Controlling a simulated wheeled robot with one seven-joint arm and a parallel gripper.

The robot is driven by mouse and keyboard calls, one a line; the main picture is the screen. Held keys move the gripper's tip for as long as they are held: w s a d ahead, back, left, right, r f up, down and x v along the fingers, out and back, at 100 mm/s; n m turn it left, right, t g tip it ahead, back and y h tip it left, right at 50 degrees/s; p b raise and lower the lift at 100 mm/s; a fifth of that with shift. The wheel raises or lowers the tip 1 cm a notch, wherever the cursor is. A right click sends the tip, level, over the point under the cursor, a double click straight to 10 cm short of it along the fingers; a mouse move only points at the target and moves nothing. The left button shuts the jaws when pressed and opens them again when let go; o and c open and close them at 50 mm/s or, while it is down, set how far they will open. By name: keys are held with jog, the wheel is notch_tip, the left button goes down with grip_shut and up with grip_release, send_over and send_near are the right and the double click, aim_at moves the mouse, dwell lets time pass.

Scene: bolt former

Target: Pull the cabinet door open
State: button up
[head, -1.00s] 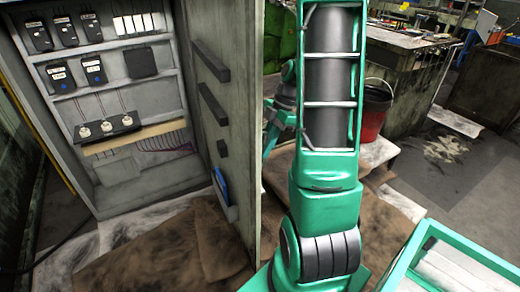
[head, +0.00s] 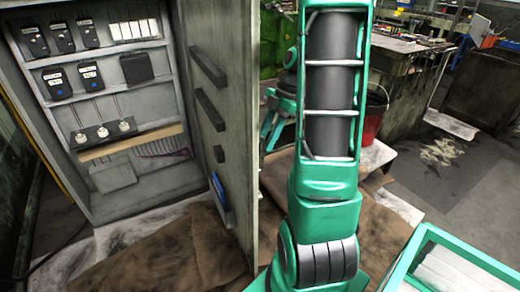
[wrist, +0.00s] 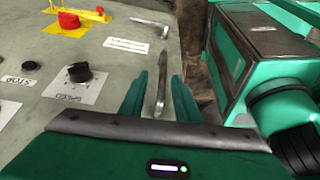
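The grey cabinet (head: 75,150) stands at the left of the head view with its inside showing. Its door (head: 238,150) stands wide open, swung out to the right, with its inner face toward the head camera. In the wrist view the door's outer face (wrist: 110,78) carries a metal handle (wrist: 161,92) and a second handle (wrist: 150,22) farther off. My gripper (wrist: 161,82) is open. Its two green fingers stand either side of the nearer handle, with a visible gap on each side. I cannot tell whether they touch it. In the head view my gripper is hidden.
The door's outer face bears a red switch on yellow (wrist: 70,18) and a black knob (wrist: 79,72). Brown sheets (head: 170,255) cover the floor below the cabinet. A red bucket (head: 372,125) and a workbench (head: 405,75) stand behind my arm. Open floor lies to the right.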

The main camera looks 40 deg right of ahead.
jog(key=shift+v, duration=2.75)
jog(key=shift+w, duration=0.1)
